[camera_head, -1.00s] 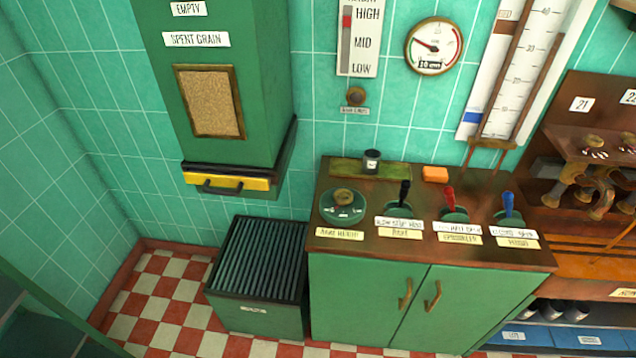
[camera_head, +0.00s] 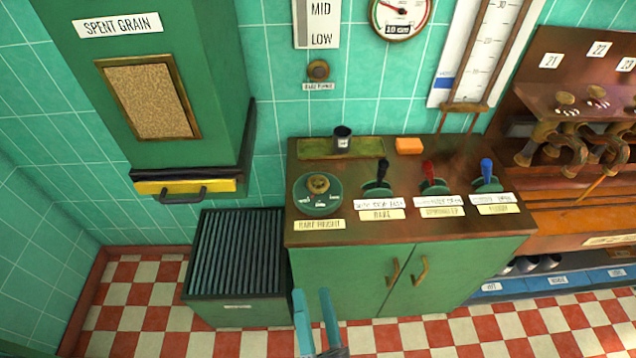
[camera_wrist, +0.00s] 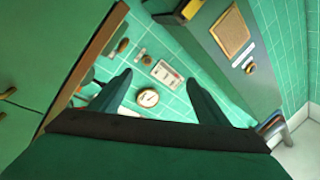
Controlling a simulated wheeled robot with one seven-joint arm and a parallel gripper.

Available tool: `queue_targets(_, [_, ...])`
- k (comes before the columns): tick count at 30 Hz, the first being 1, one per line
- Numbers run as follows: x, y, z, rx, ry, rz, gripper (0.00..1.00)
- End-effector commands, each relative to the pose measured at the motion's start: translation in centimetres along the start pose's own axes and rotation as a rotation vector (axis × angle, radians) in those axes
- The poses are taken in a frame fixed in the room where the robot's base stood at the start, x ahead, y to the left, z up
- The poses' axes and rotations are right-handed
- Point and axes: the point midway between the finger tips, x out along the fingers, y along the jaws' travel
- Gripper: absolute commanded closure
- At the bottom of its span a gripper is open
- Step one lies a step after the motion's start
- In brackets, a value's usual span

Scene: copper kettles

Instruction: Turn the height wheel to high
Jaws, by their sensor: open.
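The height wheel (camera_head: 318,194) is a round green dial with a brass knob, at the left end of the brown counter top (camera_head: 400,232). A label reading "RAKE HEIGHT" (camera_head: 319,225) lies in front of it. The height gauge (camera_head: 320,24) on the wall shows MID and LOW; its top is cut off. My gripper (camera_head: 312,292) is open and empty, its two teal fingers pointing up in front of the cabinet, below the wheel in the picture. In the wrist view my fingers (camera_wrist: 158,92) are spread apart, with the wall, a gauge and the cabinet beyond.
Black (camera_head: 382,172), red (camera_head: 429,173) and blue (camera_head: 487,172) levers stand right of the wheel. A small cup (camera_head: 342,138) and an orange block (camera_head: 409,146) sit behind. A slatted bin (camera_head: 236,256) stands left of the cabinet, under the green chute (camera_head: 150,90).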

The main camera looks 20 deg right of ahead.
Motion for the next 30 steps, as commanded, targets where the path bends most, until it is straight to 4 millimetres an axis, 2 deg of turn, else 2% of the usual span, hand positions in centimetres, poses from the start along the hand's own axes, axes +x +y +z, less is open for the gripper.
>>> queue_targets(1, [2.2, 0.0, -0.8, 0.129, 0.052, -0.029, 0.31])
queue_targets(6, [8.2, 1.3, -3.6, 0.593, 0.227, -0.080, 0.31])
queue_targets(9, [11.5, 2.6, -4.5, 0.878, 0.325, -0.101, 0.31])
queue_targets(12, [14.6, 4.1, -4.5, 1.170, 0.419, -0.109, 0.31])
queue_targets(15, [17.4, 5.5, -3.6, 1.447, 0.508, -0.103, 0.31])
queue_targets(18, [19.6, 6.7, -1.9, 1.685, 0.581, -0.083, 0.31])
queue_targets(22, [21.4, 7.7, 0.3, 1.902, 0.654, -0.049, 0.31])
queue_targets(26, [22.3, 8.1, 1.7, 2.012, 0.693, -0.027, 0.31])
queue_targets(30, [23.1, 8.6, 1.9, 2.041, 0.704, -0.019, 0.31])
